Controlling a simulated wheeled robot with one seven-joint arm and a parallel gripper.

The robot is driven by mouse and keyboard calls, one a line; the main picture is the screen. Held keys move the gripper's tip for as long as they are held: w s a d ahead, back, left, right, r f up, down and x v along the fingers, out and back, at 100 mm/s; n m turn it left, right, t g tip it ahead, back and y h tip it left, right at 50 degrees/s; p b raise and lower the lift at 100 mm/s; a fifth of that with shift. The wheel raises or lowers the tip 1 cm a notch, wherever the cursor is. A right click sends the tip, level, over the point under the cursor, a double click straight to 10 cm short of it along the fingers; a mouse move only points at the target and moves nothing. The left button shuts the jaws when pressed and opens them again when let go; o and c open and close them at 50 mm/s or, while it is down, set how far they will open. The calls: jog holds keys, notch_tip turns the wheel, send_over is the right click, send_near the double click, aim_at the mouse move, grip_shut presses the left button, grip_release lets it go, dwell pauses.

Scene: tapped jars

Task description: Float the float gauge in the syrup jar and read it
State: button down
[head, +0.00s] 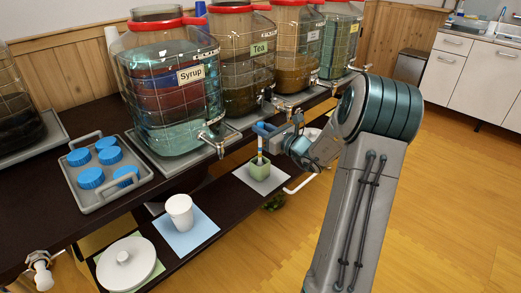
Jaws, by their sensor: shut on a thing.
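The syrup jar (172,112) is a large clear jar with a "Syrup" label, a red rim and a metal tap at its front. It holds dark red layers and bluish-green liquid. The float gauge (260,151) is a thin upright stick with coloured bands. Its lower end is hidden in a small green holder (260,169) on a grey mat on the lower shelf. My gripper (262,133) is shut on the top of the gauge, right of the syrup jar and below its rim.
More tapped jars, one labelled Tea (248,60), stand in a row behind. A grey tray (83,197) of blue caps sits left. On the lower shelf are a white cup (180,212) and a white round lid (126,262). Open floor lies right.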

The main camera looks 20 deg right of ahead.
notch_tip(320, 180, up, 8)
jog(key=p, duration=0.5)
jog(key=shift+r+p, duration=0.25)
jog(key=shift+p, duration=0.1)
